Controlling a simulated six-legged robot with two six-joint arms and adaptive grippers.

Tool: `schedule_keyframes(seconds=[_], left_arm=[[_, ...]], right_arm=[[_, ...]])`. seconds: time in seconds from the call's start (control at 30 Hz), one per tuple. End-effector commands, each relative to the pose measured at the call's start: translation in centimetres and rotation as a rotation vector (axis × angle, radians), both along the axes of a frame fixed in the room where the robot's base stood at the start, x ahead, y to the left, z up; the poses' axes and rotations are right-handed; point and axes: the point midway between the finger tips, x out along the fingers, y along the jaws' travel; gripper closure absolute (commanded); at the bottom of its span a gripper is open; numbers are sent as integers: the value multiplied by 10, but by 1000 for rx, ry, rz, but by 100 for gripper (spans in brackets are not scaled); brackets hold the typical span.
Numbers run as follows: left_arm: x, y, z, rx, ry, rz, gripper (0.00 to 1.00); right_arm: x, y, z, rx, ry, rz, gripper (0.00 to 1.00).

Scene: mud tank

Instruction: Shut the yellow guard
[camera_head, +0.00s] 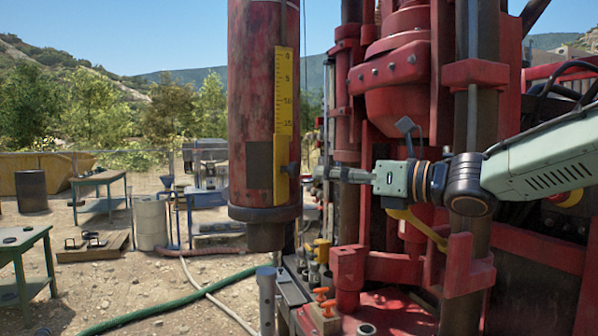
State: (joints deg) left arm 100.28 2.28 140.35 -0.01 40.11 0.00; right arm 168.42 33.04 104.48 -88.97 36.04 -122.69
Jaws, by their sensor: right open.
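A yellow bar (420,229), which looks like the guard, slopes down to the right in front of the red drill rig (405,85). Its upper left end is partly hidden behind my right gripper, so I cannot tell its full shape. My right gripper (330,173) comes in from the right and points left, just above the bar. It is open and seen side-on, with its tip close to the red cylinder (250,90). I cannot tell whether it touches anything. My left gripper is out of view.
The cylinder carries a yellow scale (285,110). Orange-handled valves (323,295) stand low at the rig's base. A green hose (180,300) crosses the ground. A green table (22,245), a grey drum (150,222) and a yellow skip (40,170) stand left.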

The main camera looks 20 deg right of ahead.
Motion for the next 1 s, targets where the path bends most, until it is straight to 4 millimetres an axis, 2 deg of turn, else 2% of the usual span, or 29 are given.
schedule_keyframes(seconds=[0.23, 0.7, 1.0], left_arm=[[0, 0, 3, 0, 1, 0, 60], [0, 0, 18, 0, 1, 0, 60], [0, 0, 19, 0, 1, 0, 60]], right_arm=[[5, 6, 1, -4, 1, 1, 49], [53, 43, 1, -3, 0, 1, 49], [61, 47, 1, 0, -2, 1, 49]])
